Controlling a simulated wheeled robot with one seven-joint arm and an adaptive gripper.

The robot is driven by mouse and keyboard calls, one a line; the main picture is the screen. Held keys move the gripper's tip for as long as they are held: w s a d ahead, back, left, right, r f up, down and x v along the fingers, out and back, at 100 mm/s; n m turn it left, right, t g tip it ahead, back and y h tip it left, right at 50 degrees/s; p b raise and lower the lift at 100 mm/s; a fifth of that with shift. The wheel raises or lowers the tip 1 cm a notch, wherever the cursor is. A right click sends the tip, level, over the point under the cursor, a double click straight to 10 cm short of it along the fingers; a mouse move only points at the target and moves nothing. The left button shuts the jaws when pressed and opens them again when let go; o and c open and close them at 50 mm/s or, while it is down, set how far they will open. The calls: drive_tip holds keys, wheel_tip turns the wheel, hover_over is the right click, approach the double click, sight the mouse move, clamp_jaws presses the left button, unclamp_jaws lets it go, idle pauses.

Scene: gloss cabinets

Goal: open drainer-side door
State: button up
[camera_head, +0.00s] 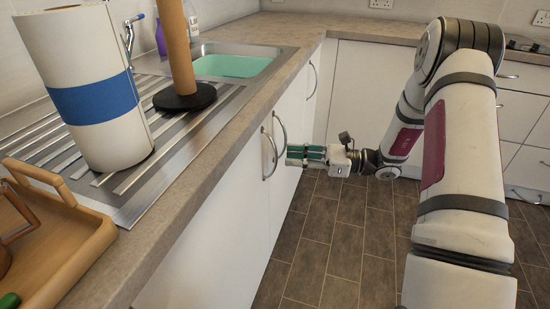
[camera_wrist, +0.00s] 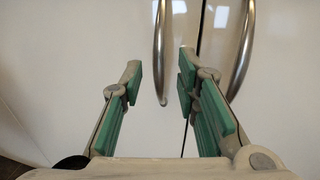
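The drainer-side door (camera_head: 227,215) is the white gloss door below the drainer, and it looks shut. Its bowed metal handle (camera_head: 265,155) is the nearer of two handles side by side. It also shows in the wrist view as the left handle (camera_wrist: 159,50). My gripper (camera_head: 288,155) is open in front of the doors, with green-padded fingers. In the wrist view, the lower end of the left handle appears between the fingertips of my gripper (camera_wrist: 160,77), with gaps on both sides. I cannot tell whether the fingertips reach as far as the handle.
The neighbouring door's handle (camera_wrist: 243,50) is just right of my right finger. The worktop (camera_head: 205,170) overhangs the doors. It bears a paper roll (camera_head: 55,50), a wooden tray (camera_head: 75,255) and a dark-based holder (camera_head: 185,97). The tiled floor (camera_head: 335,245) before the doors is clear.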

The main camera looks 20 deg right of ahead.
sight(275, 156)
drive_tip(key=b+x, duration=0.1)
drive_tip(key=x, duration=0.4)
drive_tip(key=shift+w+a, duration=0.15)
drive_tip(key=shift+a, duration=0.2)
drive_tip(key=shift+c, duration=0.3)
clamp_jaws()
